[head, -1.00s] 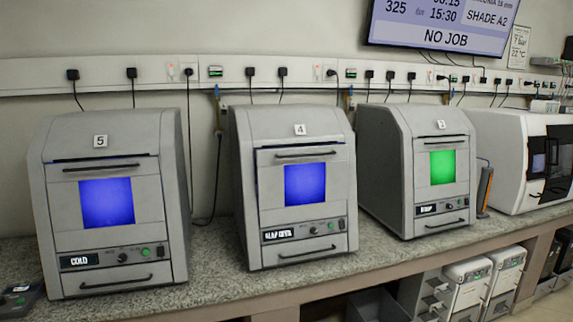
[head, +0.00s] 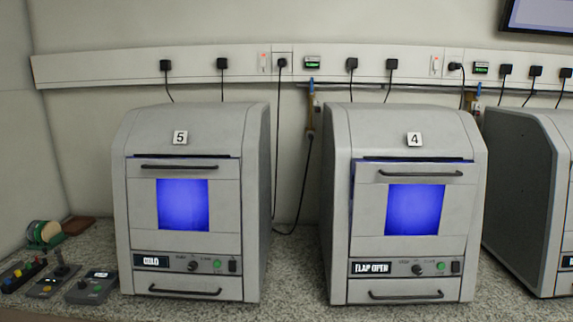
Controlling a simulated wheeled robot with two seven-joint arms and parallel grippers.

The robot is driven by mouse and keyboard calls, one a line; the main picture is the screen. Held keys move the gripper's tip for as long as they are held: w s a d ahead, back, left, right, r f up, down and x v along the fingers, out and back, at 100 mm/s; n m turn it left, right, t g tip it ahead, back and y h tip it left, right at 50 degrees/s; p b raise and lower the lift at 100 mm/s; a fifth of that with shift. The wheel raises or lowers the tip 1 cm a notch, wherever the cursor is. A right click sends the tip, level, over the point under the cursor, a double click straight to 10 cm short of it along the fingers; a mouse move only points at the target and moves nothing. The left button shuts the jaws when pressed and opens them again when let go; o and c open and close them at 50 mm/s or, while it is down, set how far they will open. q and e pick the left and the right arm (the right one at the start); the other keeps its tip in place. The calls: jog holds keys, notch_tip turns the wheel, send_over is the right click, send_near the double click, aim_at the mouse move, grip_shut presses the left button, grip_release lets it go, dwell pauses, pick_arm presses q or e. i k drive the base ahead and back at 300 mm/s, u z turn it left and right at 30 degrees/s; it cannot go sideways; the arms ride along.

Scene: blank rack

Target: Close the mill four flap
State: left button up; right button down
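Mill four (head: 405,130) is a grey box-shaped machine with a "4" label, standing on the counter right of centre in the head view. Its flap (head: 370,215) has a blue-lit window and a dark bar handle (head: 421,174) near its top. The flap sits slightly proud of the body, with a dark gap along the top and a blue-lit edge at its left. The small display (head: 371,268) below it reads "FLAP OPEN". A drawer with a handle (head: 406,295) is at the bottom. Neither of my grippers shows in the view.
Mill five (head: 195,120), with a blue window, stands to the left. Another grey mill (head: 525,190) is cut off at the right edge. Small control boxes (head: 90,287) and a reel (head: 44,234) lie at the counter's left end. Bare speckled counter (head: 292,285) shows between mills five and four.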

aim_at(421, 220)
jog(key=u, duration=0.1)
jog(key=i, duration=1.15)
jog(key=z, duration=0.5)
